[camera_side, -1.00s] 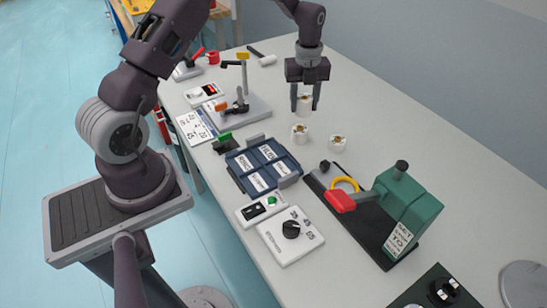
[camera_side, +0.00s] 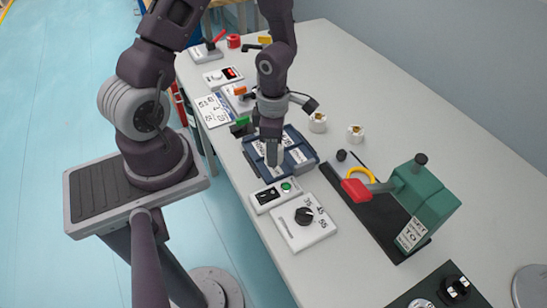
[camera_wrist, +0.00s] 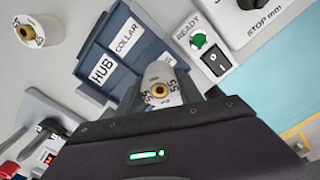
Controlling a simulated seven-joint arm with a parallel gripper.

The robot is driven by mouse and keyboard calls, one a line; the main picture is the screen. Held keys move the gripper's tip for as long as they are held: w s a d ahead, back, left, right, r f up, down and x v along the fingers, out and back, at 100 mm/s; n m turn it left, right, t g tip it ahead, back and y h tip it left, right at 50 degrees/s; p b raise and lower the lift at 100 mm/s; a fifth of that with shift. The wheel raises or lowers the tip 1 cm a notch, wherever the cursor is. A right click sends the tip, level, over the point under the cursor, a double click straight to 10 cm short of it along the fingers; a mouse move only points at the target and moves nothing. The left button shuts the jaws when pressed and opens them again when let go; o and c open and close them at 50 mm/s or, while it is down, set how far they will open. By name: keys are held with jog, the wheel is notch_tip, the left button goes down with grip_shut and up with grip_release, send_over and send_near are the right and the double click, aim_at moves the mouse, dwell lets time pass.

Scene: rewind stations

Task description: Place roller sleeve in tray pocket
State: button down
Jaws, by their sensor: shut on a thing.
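My gripper (camera_side: 271,158) points down over the blue pocketed tray (camera_side: 309,160) in the side view. In the wrist view it is shut on a white roller sleeve (camera_wrist: 158,74) with a brass-coloured centre and dark printed marks. The sleeve is at the tray's edge in that picture, and the tray (camera_wrist: 145,50) shows pockets labelled HUB and COLLAR. The sleeve and gripper cover other pockets. I cannot tell whether the sleeve is above a pocket or inside it. In the side view the fingers mostly hide the sleeve.
Two similar white rollers (camera_side: 317,122) (camera_side: 355,134) stand on the table right of the tray. A switch box with a green button (camera_side: 275,195) and a dial box (camera_side: 303,220) are in front. A green press (camera_side: 422,195) with a red-tipped handle stands at right.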

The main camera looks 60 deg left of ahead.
jog(key=shift+f, duration=1.55)
jog(key=c, duration=0.8)
grip_release()
jog(key=shift+f, duration=0.1)
